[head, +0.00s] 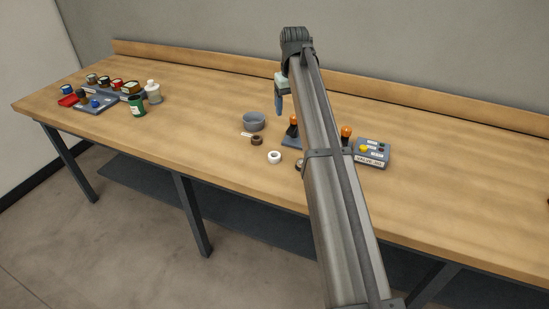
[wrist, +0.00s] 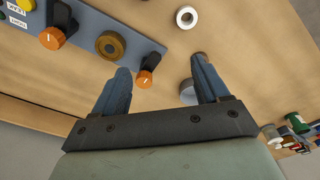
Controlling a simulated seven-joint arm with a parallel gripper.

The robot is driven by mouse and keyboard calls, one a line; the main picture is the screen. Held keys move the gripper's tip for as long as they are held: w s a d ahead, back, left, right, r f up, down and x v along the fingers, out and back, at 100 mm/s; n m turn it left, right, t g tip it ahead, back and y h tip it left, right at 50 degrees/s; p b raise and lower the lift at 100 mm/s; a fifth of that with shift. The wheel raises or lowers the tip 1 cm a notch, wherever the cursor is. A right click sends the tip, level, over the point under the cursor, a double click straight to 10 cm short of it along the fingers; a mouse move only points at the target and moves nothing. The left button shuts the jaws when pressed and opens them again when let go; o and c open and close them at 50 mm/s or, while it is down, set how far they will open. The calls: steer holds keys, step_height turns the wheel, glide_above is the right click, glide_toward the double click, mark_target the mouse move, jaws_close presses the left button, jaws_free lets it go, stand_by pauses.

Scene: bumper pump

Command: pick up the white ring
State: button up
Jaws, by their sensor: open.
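The white ring (head: 274,157) lies flat on the wooden bench, in front of the grey bowl and left of my arm. In the wrist view the white ring (wrist: 187,18) shows near the top edge, beyond my fingertips.
A grey bowl (head: 254,121) and a small brown ring (head: 257,140) stand close to the white ring. A panel with orange knobs (wrist: 90,35) is partly behind my arm. A labelled box (head: 372,153) is at right.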

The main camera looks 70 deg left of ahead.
steer(key=s+f, duration=0.2)
steer(key=f, duration=0.2)
steer(key=s+a+f+n, duration=0.1)
steer(key=s+f, duration=0.1)
steer(key=f, duration=0.2)
steer(key=s+f+n+h, duration=0.1)
steer(key=s+f, duration=0.1)
steer(key=f, duration=0.2)
steer(key=shift+a+f, duration=0.3)
steer(key=shift+a, duration=0.1)
steer(key=shift+w+d+f, duration=0.15)
steer(key=shift+w+f, duration=0.05)
steer(key=shift+f, duration=1.15)
steer(key=shift+w+d+f, duration=0.15)
steer(key=shift+f, duration=1.15)
steer(key=shift+c, duration=0.5)
steer(key=c, duration=1)
